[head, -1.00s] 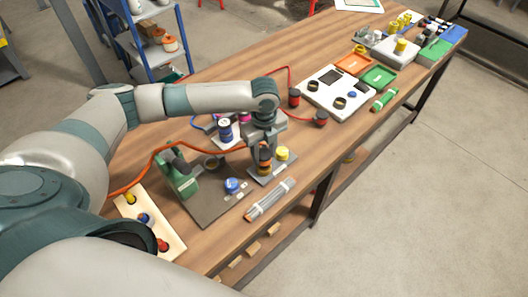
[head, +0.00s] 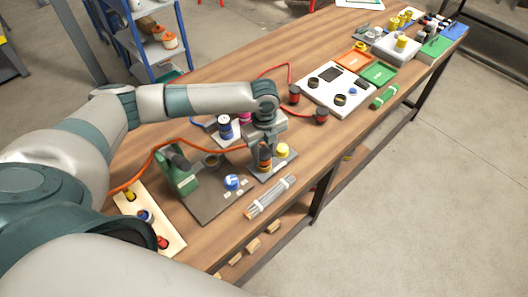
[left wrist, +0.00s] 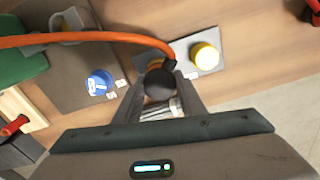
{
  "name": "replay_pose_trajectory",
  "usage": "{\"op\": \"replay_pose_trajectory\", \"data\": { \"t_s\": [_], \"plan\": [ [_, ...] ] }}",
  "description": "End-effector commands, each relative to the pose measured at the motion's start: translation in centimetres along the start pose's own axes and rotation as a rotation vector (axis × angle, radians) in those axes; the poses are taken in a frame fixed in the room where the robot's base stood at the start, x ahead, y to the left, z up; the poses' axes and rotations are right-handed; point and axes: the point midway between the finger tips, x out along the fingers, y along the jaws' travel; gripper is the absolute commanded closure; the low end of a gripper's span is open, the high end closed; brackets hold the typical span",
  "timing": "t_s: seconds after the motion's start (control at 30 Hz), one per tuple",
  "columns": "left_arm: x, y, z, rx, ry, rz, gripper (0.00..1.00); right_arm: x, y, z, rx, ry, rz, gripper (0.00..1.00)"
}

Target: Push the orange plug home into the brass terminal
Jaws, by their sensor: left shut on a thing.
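The orange plug (head: 265,158) stands upright at the small grey plate with a yellow cap (head: 282,150) on it. In the left wrist view its dark back end (left wrist: 159,85) faces me, with an orange cable (left wrist: 90,37) running off left. My left gripper (head: 264,153) points down and is shut on the plug. The plug's lower end is hidden, so I cannot tell whether it touches the plate. My right gripper is not in view.
A green block (head: 183,178) and a blue knob (head: 232,182) stand on the dark board. A strapped bundle of rods (head: 270,196) lies near the table's front edge. A white panel (head: 352,107) and red-black plugs stand further right. The orange cable crosses behind the green block.

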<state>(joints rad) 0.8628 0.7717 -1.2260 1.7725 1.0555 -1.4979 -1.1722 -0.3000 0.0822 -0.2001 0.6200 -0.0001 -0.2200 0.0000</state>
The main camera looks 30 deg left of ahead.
Motion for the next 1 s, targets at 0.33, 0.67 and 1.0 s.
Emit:
{"op": "replay_pose_trajectory", "data": {
  "t_s": [0.33, 0.67, 1.0],
  "plan": [
    [0.60, -0.01, 0.00, 0.000, 0.000, 0.000, 0.91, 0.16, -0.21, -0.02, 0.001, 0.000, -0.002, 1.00],
    [0.96, 0.02, 0.00, 0.000, 0.000, 0.000, 0.91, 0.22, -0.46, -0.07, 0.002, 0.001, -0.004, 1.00],
    [0.95, 0.02, -0.01, 0.000, 0.000, 0.000, 0.42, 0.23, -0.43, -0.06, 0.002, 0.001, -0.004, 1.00]
  ]
}}
